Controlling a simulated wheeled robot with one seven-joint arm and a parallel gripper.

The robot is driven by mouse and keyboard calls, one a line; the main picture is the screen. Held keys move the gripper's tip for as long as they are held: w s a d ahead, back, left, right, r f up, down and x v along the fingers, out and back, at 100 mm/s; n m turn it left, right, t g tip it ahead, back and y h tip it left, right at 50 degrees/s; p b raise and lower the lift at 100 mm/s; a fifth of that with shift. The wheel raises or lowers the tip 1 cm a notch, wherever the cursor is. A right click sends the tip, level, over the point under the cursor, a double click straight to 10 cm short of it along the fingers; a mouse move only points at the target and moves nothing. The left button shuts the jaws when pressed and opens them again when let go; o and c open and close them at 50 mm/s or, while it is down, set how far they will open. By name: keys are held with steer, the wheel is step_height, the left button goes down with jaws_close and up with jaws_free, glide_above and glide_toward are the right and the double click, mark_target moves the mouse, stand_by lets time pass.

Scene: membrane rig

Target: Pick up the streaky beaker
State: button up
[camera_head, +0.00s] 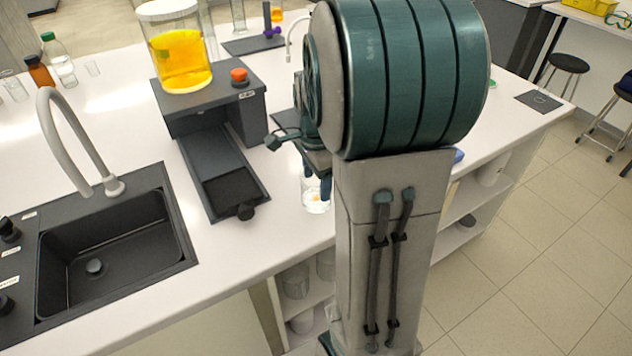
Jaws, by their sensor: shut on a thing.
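A clear glass beaker (316,199) with whitish marks and a small orange-tinted patch low inside stands near the bench's front edge, just left of my arm. My gripper (318,186) comes down from above at its rim, and its dark fingers are shut on the beaker. My arm covers the right part of the beaker and most of the gripper. I cannot tell whether the beaker touches the bench top.
A dark rig (211,108) with a jar of yellow liquid (181,58) and an orange knob stands to the left. A black sink (108,246) with a grey tap (66,130) is at far left. Bottles (40,72) stand behind. More glassware sits on shelves under the bench.

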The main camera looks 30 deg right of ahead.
steer(key=shift+r, duration=0.45)
steer(key=s+d+r+b, duration=0.1)
steer(key=s+d+r, duration=0.4)
steer(key=d+r, duration=0.3)
steer(key=shift+s+d+r, duration=0.3)
steer(key=shift+d, duration=0.8)
stand_by(1.1)
